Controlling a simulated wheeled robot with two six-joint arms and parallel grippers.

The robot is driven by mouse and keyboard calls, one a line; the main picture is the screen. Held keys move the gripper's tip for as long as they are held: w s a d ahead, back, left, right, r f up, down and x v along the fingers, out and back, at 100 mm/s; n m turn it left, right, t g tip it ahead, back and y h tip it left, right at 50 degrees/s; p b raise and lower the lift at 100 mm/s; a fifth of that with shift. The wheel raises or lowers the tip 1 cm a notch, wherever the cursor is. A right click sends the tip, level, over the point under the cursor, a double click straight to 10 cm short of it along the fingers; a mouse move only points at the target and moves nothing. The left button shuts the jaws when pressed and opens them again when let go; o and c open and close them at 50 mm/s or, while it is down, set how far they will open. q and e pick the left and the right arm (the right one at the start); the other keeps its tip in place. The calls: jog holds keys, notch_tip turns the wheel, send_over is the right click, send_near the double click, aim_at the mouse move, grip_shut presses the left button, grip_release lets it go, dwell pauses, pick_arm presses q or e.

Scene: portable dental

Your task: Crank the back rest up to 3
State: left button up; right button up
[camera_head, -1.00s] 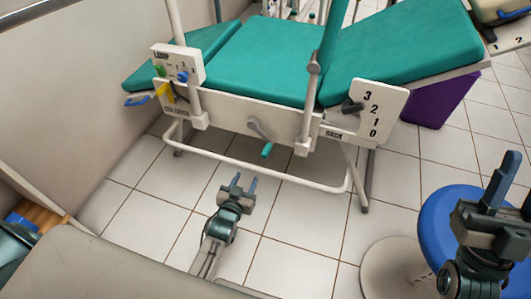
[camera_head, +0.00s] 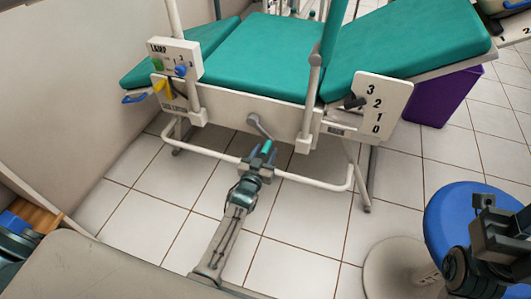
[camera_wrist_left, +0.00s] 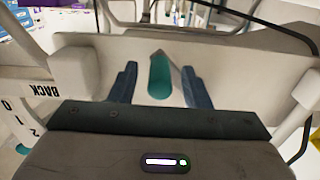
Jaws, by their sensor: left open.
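The back crank is a grey arm (camera_head: 256,126) on the side of the white bed frame, with a teal handle (camera_head: 266,147) hanging low. My left gripper (camera_head: 264,155) is open at the handle. In the left wrist view the teal handle (camera_wrist_left: 159,78) stands between the two spread fingers, with gaps on both sides. The BACK scale plate (camera_head: 394,94) reads 3, 2, 1, 0 downward; its dark pointer (camera_head: 353,101) sits left of the numbers, near the level of 2. The raised teal back rest (camera_head: 420,38) is at right. My right gripper (camera_head: 492,208) is at the right edge, its opening unclear.
A white tube rail (camera_head: 315,184) runs below the crank, close to my left gripper. The LAMP control box (camera_head: 176,61) is at left. A blue stool (camera_head: 450,212) stands at right, and a purple bin (camera_head: 440,98) behind the bed. Tiled floor is open in front.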

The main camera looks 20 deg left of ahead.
pick_arm(q)
jog(key=shift+w, duration=0.55)
grip_shut()
jog(key=shift+r, duration=0.1)
